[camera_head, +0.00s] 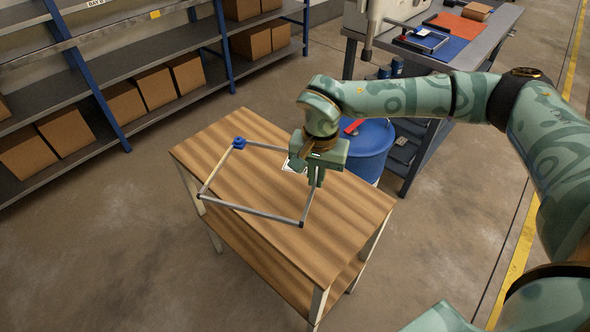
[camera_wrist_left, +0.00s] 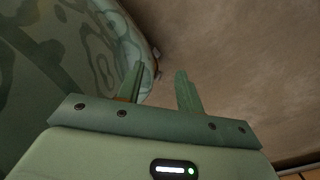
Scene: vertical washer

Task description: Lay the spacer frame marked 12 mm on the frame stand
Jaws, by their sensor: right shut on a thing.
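A thin grey rectangular spacer frame (camera_head: 252,212) is over the wooden table in the head view. My right gripper (camera_head: 315,183) is shut on its right-hand side. A blue piece (camera_head: 239,143) shows at the frame's far left corner. A white label (camera_head: 292,166) shows beside the gripper, partly hidden by it; its marking is too small to read. I cannot tell whether the frame touches the tabletop or is held just above it. No separate frame stand can be made out. My left gripper (camera_wrist_left: 160,85) is open and empty in the left wrist view.
The wooden two-level table (camera_head: 330,245) has bare top around the frame. A blue drum (camera_head: 368,150) stands just behind it. A grey bench (camera_head: 485,50) with a blue mat (camera_head: 448,47) and an orange mat (camera_head: 455,25) is at upper right. Shelving (camera_head: 100,70) with boxes is at left.

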